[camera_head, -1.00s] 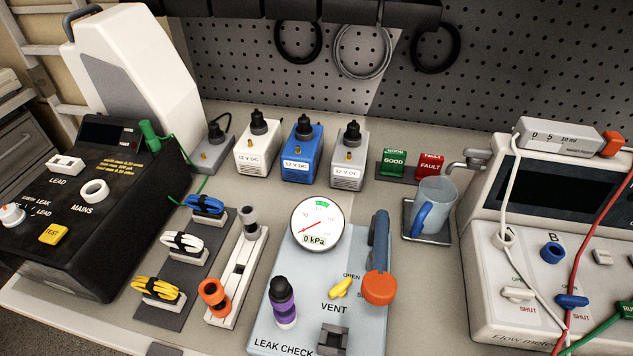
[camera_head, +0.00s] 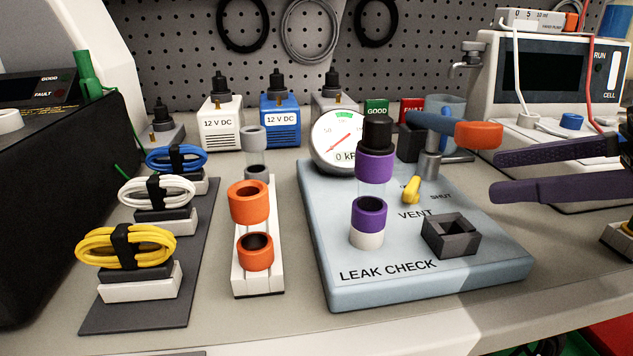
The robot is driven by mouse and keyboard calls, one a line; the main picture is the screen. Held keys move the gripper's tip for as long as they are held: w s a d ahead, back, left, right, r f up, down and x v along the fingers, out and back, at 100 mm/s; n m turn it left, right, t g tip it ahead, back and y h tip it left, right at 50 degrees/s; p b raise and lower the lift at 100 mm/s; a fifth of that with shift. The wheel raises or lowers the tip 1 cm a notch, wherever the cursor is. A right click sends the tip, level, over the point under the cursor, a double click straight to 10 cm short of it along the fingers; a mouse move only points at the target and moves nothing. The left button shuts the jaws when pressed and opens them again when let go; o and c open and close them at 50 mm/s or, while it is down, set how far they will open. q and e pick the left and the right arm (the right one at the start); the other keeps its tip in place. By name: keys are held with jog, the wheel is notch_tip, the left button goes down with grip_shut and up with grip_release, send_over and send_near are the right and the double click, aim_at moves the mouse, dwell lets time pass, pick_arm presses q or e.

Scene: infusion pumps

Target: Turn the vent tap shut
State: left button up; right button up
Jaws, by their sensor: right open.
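The yellow vent tap (camera_head: 411,189) sits on the light-blue leak check board (camera_head: 345,285), above the word VENT. Its long end slants toward the back of the board. The SHUT label lies to its right; the OPEN label is mostly hidden near the tap. My right gripper (camera_head: 494,173) comes in from the right. Its two dark purple fingers are apart with nothing between them. It is to the right of the tap, not touching it. My left gripper is not in view.
A blue-grey lever with an orange end (camera_head: 478,135) stands behind the tap. A purple and black fitting (camera_head: 375,165) rises to its left, and a dark square socket (camera_head: 450,236) is in front. The gauge (camera_head: 341,138) is at the back.

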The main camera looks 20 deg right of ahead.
aim_at(418, 184)
jog(key=x, duration=0.8)
jog(key=shift+w+a+f, duration=0.2)
jog(key=shift+w, duration=0.05)
jog(key=shift+c, duration=0.2)
